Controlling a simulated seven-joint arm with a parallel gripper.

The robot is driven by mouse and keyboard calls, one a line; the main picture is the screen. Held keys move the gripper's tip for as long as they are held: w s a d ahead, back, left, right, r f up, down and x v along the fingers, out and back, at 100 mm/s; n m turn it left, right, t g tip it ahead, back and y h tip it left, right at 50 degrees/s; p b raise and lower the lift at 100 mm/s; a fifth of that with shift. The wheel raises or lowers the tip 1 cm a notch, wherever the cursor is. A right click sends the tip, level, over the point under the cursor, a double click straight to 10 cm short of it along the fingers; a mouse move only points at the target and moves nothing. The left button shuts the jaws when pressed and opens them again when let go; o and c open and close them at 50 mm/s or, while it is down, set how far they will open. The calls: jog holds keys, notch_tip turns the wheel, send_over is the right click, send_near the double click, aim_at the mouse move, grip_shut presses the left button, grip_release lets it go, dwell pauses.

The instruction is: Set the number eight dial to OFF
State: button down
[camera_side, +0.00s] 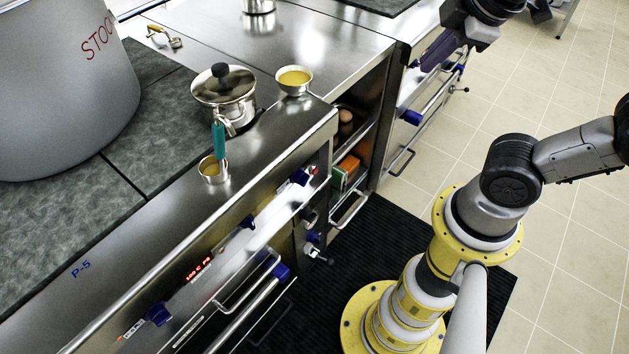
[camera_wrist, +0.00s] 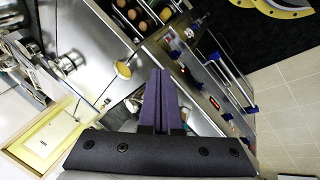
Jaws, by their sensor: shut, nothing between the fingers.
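Several blue dials sit along the steel front panel (camera_side: 221,250). In the side view one is at the lower left, a blue dial (camera_side: 158,313), then a middle blue dial (camera_side: 247,221) and an upper blue dial (camera_side: 299,177). I cannot read which one is number eight or what each is set to. My gripper (camera_side: 424,66) is at the top right of the side view, with its purple fingers closed together and empty, apart from these three dials. In the wrist view the shut purple fingers (camera_wrist: 161,72) point up the picture, and the panel with a red display (camera_wrist: 214,103) lies to their right.
A large stockpot (camera_side: 60,85) stands at the left. A lidded pot (camera_side: 223,92), a small bowl (camera_side: 294,80) and a ladle (camera_side: 218,145) with a teal handle are on the counter. Bar handles (camera_side: 240,310) stick out below the panel. A black mat (camera_side: 375,240) covers the floor in front.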

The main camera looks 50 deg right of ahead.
aim_at(302, 178)
jog(key=w+a+n+t+h, duration=0.15)
jog(key=w+n, duration=0.25)
jog(key=n, duration=0.7)
jog(key=w+a+r+n+t, duration=0.15)
jog(key=w+n, duration=0.25)
jog(key=n, duration=0.6)
jog(key=w+a+n+t+h, duration=0.15)
jog(key=w+n, duration=0.35)
jog(key=n, duration=0.6)
notch_tip(302, 178, down, 44)
jog(key=w+r+x, duration=0.1)
jog(key=x, duration=0.9)
jog(key=shift+t, duration=0.45)
jog(key=shift+s+a+r, duration=0.2)
jog(key=shift+a+r, duration=0.45)
jog(key=shift+r, duration=0.15)
jog(key=shift+s+a+r, duration=0.15)
jog(key=shift+a+r, duration=0.55)
jog(key=shift+r, duration=0.05)
jog(key=shift+a, duration=0.1)
